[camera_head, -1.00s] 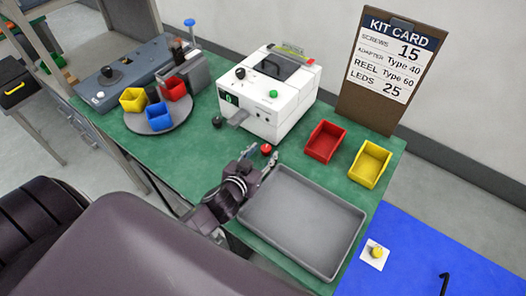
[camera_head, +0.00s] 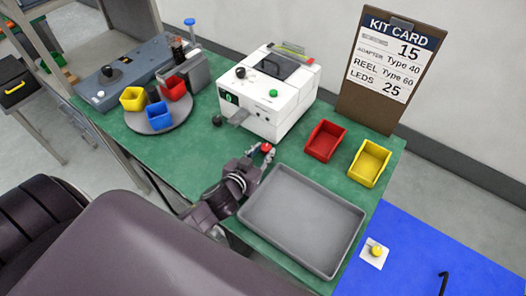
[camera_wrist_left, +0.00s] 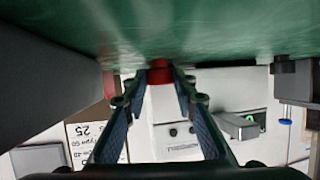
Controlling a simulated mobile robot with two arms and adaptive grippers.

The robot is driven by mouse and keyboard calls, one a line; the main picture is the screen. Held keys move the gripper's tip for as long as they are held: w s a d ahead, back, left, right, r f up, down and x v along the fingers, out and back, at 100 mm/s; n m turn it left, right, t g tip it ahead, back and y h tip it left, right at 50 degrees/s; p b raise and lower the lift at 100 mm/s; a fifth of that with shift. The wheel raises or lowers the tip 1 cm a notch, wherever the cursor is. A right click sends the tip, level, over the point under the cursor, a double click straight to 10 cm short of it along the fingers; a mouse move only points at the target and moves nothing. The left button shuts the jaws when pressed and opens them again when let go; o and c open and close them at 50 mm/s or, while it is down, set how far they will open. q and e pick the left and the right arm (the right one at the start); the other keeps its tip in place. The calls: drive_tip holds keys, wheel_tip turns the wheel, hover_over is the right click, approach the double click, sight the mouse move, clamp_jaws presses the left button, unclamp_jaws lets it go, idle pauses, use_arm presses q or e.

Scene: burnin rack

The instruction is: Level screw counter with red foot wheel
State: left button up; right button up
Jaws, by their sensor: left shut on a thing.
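The white screw counter (camera_head: 268,92) stands on the green bench with a dark-windowed top, a green button and a small display. Its red foot wheel (camera_head: 266,147) sits low at the counter's near corner, just above the bench. My left gripper (camera_head: 261,152) is shut on the red foot wheel, one finger on each side. In the left wrist view the red wheel (camera_wrist_left: 160,73) shows between the two fingertips of the left gripper (camera_wrist_left: 160,88), with the white counter body (camera_wrist_left: 165,120) behind it. My right gripper is not in view.
A grey tray (camera_head: 302,222) lies close to the left gripper's right side. A red bin (camera_head: 325,141) and a yellow bin (camera_head: 369,163) stand to the right. A dark foot (camera_head: 217,121) shows at the counter's left. The kit card (camera_head: 391,70) stands behind.

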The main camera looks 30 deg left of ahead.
use_arm(q)
drive_tip(key=shift+a+r+m+h+p, duration=0.1)
drive_tip(key=shift+a+m+h+p, duration=0.05)
drive_tip(key=shift+m+h+p, duration=0.4)
drive_tip(key=shift+a+r+m+h+p, duration=0.15)
drive_tip(key=shift+m+h+p, duration=0.15)
drive_tip(key=shift+m+h, duration=0.3)
drive_tip(key=shift+w+a+f+m+h, duration=0.15)
drive_tip(key=shift+m+h, duration=0.1)
drive_tip(key=shift+h, duration=0.3)
drive_tip(key=shift+a+f+m+g+h, duration=0.1)
drive_tip(key=shift+a+m+g+h, duration=0.15)
drive_tip(key=shift+m+h, duration=0.55)
drive_tip(key=shift+w+a+m+g+h, duration=0.1)
drive_tip(key=shift+m+g+h, duration=0.25)
drive_tip(key=shift+m+h, duration=0.35)
drive_tip(key=shift+w+a+f+m+g+h+b, duration=0.1)
drive_tip(key=shift+m+g+h+b, duration=0.2)
drive_tip(key=shift+m+h+b, duration=0.2)
drive_tip(key=shift+w+a+m+g+h+b, duration=0.1)
drive_tip(key=shift+m+g+h+b, duration=0.25)
drive_tip(key=shift+h+b, duration=0.2)
drive_tip(key=shift+m+g+h+b, duration=0.95)
drive_tip(key=shift+m+h+b, duration=0.35)
drive_tip(key=shift+m, duration=0.25)
drive_tip(key=shift+g, duration=0.3)
